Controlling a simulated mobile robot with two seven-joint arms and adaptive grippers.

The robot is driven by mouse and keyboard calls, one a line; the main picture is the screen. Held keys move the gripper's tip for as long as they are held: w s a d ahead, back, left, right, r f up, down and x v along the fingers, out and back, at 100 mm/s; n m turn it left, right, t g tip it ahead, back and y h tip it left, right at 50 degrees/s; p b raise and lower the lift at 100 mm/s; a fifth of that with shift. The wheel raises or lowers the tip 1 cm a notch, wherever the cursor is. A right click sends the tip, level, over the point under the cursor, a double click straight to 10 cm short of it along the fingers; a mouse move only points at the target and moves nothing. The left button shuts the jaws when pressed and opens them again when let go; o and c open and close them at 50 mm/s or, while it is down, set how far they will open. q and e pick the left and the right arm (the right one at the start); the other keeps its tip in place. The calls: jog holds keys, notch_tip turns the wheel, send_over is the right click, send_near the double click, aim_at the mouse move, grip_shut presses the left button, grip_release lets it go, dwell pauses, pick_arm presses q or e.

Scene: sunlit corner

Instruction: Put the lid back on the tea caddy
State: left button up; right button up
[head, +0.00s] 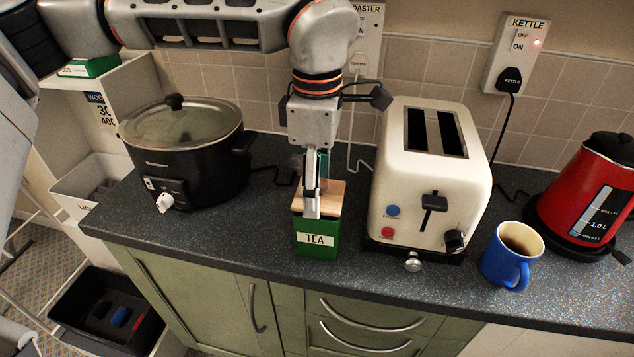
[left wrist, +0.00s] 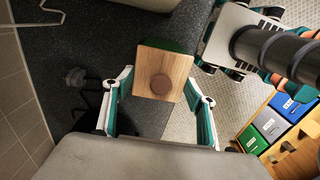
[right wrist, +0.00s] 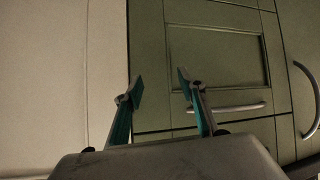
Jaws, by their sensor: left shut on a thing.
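The tea caddy (head: 317,246) is a green box labelled TEA, standing upright near the worktop's front edge. Its square wooden lid (head: 332,197) is at the caddy's top; it also shows in the left wrist view (left wrist: 150,65) with a round brown knob (left wrist: 162,84). A strip of green caddy (left wrist: 168,45) shows past the lid's edge. My left gripper (head: 316,190) points down and is shut on the lid, a finger on either side. I cannot tell whether the lid is fully seated. My right gripper (right wrist: 161,86) is open and empty before the green cabinet front.
A cream toaster (head: 430,180) stands close to the caddy's right. A black slow cooker (head: 190,150) stands to its left. A blue mug (head: 511,256) with dark drink and a red kettle (head: 590,190) are farther right. Some worktop (head: 255,215) is clear between cooker and caddy.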

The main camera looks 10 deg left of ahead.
dwell(0.7)
pick_arm(q)
jog(key=shift+f, duration=0.45)
dwell(0.8)
jog(key=o, duration=1.5)
jog(key=shift+o, duration=0.2)
jog(key=shift+r+p, duration=1.3)
jog(key=shift+r, duration=0.25)
jog(key=shift+r+p, duration=1.5)
jog(key=shift+r, duration=0.5)
